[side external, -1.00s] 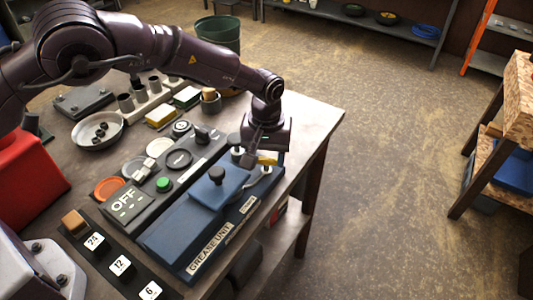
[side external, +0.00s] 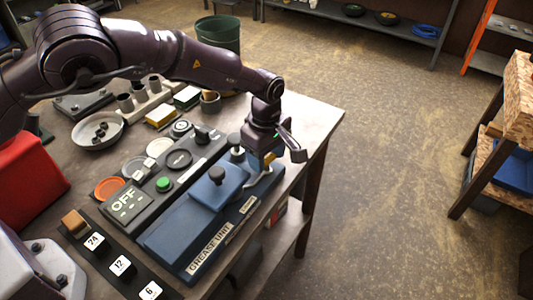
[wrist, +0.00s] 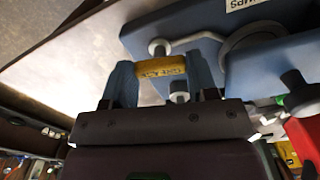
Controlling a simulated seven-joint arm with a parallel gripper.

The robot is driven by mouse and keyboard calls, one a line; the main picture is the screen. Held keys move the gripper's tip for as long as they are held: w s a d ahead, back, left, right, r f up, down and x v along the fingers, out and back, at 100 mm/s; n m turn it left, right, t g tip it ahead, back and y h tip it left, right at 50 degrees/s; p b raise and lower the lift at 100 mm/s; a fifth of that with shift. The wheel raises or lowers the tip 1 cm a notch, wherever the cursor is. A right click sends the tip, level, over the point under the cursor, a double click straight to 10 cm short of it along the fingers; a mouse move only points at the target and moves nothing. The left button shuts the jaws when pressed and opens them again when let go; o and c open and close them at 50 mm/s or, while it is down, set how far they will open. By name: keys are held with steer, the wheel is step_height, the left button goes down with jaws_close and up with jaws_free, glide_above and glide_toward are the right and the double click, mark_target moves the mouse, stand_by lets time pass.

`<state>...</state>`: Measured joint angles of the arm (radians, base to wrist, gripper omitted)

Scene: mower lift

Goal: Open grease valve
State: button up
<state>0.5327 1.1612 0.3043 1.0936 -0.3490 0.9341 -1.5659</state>
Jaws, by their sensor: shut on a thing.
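The yellow valve handle (wrist: 160,67), with dark lettering, lies between the two fingers of my gripper (wrist: 160,75) in the wrist view. My gripper is shut on it. In the side view my gripper (side external: 268,150) is at the far right end of the blue grease unit (side external: 172,240), and a little yellow of the handle (side external: 268,158) shows below it. In the wrist view the blue grease unit (wrist: 190,22) carries a grey pipe (wrist: 195,40) close to the handle. Most of the handle is hidden in the side view.
A grey panel with an OFF display (side external: 125,202) and a green button (side external: 163,184) lies left of the grease unit. A black strip with numbered tags (side external: 120,264) is at the front. The table's right edge (side external: 322,150) is close to my gripper.

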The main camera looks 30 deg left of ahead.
mark_target(267, 158)
steer(key=shift+n, duration=1.1)
steer(key=o, duration=0.9)
steer(key=shift+o, duration=0.2)
step_height(267, 158, up, 13)
